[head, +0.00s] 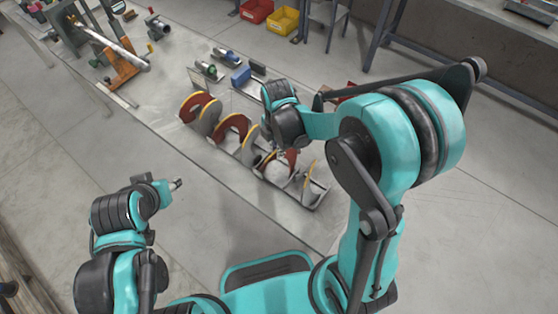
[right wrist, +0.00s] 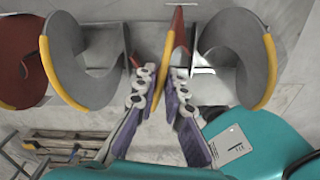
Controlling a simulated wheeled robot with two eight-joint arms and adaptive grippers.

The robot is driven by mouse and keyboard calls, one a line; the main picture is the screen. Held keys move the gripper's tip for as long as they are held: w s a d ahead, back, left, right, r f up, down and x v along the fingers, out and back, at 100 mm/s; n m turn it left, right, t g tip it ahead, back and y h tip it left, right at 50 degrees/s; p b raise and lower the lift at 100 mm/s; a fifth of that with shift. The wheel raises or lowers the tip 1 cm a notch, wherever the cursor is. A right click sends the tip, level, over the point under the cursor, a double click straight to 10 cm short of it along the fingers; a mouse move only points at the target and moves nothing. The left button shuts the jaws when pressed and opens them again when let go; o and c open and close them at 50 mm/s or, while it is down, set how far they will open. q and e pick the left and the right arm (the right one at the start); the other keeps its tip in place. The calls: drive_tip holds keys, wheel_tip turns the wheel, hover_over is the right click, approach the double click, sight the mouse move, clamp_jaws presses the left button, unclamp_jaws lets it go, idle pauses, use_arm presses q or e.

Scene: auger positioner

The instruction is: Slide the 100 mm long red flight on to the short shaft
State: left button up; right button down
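Several curved auger flights stand in a row on the bench in the head view. Two red ones are the far red flight (head: 197,103) and the middle red flight (head: 233,125). A third red, yellow-edged flight (right wrist: 178,42) lies between the fingers of my right gripper (right wrist: 164,78); the head view shows my right gripper low over the row. Whether its fingers touch this flight is unclear. I cannot tell which flight is 100 mm long. A silver shaft (head: 112,42) lies in an orange-and-grey stand; I cannot tell which shaft is the short one. My left gripper (head: 174,184) is apart from the parts.
Grey flights stand close on both sides in the right wrist view, at left (right wrist: 84,72) and right (right wrist: 236,50). A blue block (head: 240,77) and small fixtures lie behind the row. Yellow (head: 283,21) and red (head: 256,11) bins are farther back. The bench's front left is clear.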

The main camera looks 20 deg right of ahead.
wheel_tip(320, 180, up, 12)
drive_tip(key=p, duration=0.9)
idle(0.6)
